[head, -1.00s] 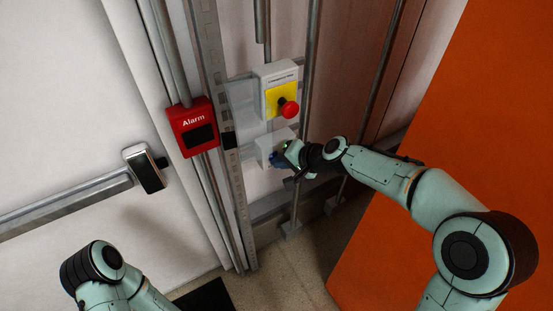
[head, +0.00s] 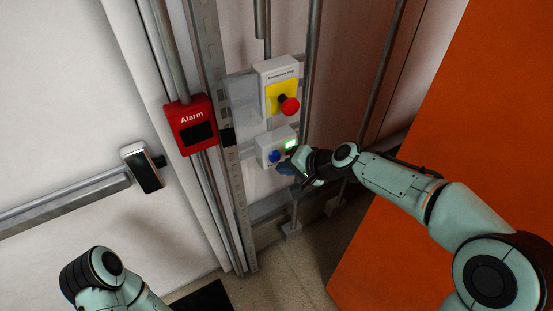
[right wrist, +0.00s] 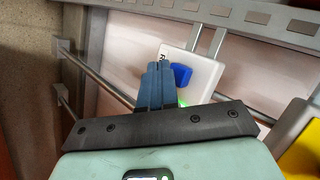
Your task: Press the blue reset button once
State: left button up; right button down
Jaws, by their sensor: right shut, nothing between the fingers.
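The blue reset button (head: 274,156) sits on a small white box (head: 266,145) on the wall rail, with a lit green light (head: 291,144) beside it. In the right wrist view the blue button (right wrist: 181,76) shows on the white box, just beyond and right of the fingertips. My right gripper (head: 286,169) is shut and empty, just below and right of the button, with its blue fingers together (right wrist: 158,68). In the head view a gap shows between the fingertips and the button. My left gripper is out of view; only part of that arm shows at lower left.
A red emergency stop button (head: 290,105) on a yellow plate (head: 279,97) is directly above. A red alarm box (head: 192,125) is to the left, and a door push bar (head: 70,202) farther left. Vertical pipes and an orange panel (head: 460,150) stand right.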

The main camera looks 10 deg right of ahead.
pick_arm(q)
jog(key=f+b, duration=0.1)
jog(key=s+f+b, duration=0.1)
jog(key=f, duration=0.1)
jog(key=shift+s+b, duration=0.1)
jog(key=shift+b, duration=0.25)
pick_arm(e)
jog(key=s, duration=0.1)
jog(key=s+d, duration=0.1)
jog(key=s, duration=0.2)
jog(key=shift+s+d, duration=0.35)
jog(key=shift+s, duration=0.05)
